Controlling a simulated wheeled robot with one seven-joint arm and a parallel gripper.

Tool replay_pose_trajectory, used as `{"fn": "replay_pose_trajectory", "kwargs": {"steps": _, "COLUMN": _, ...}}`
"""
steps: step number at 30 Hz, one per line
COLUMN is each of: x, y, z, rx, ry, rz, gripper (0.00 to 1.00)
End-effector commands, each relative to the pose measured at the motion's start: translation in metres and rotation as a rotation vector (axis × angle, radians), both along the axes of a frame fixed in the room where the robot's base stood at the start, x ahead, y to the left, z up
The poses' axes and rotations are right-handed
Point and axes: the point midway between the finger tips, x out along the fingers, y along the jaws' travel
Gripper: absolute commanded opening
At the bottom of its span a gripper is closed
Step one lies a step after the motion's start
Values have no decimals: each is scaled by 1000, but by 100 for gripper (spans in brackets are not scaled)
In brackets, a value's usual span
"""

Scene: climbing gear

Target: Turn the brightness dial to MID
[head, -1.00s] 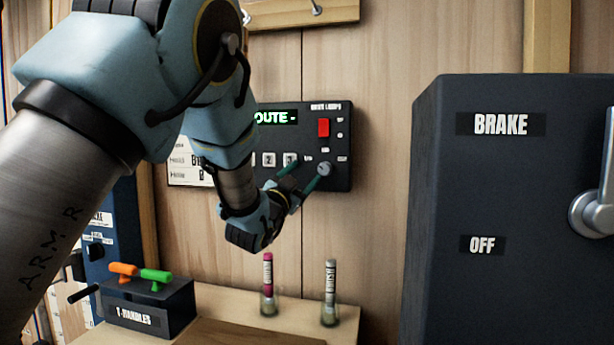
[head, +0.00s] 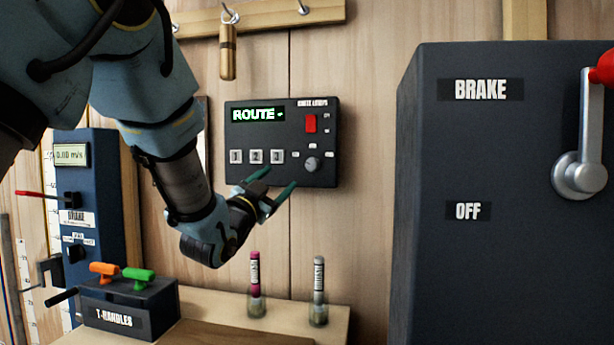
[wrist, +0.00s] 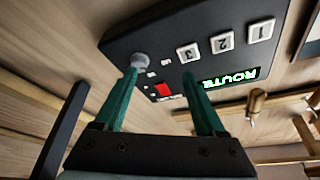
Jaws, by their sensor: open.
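The black control panel (head: 240,145) is on the wooden wall, with a lit display reading "ROUTE -" (head: 258,114). The round grey dial (head: 312,164) is at its lower right, with small labels around it too small to read. In the wrist view the dial (wrist: 140,61) is just beyond the tip of one green finger; I cannot tell if they touch. My gripper (head: 281,182) is open and empty, below and left of the dial in the head view. In the wrist view its two fingers (wrist: 160,76) stand wide apart, with the dial not centred between them.
A red switch (head: 311,123) is above the dial, and square buttons 1, 2, 3 (head: 256,156) are to its left.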

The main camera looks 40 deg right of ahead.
Motion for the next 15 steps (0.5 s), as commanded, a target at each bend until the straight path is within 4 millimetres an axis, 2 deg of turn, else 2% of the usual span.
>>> {"fn": "replay_pose_trajectory", "kwargs": {"steps": 15, "x": -10, "y": 32, "z": -12, "rx": -1, "ry": 0, "rz": 2, "gripper": 72}}
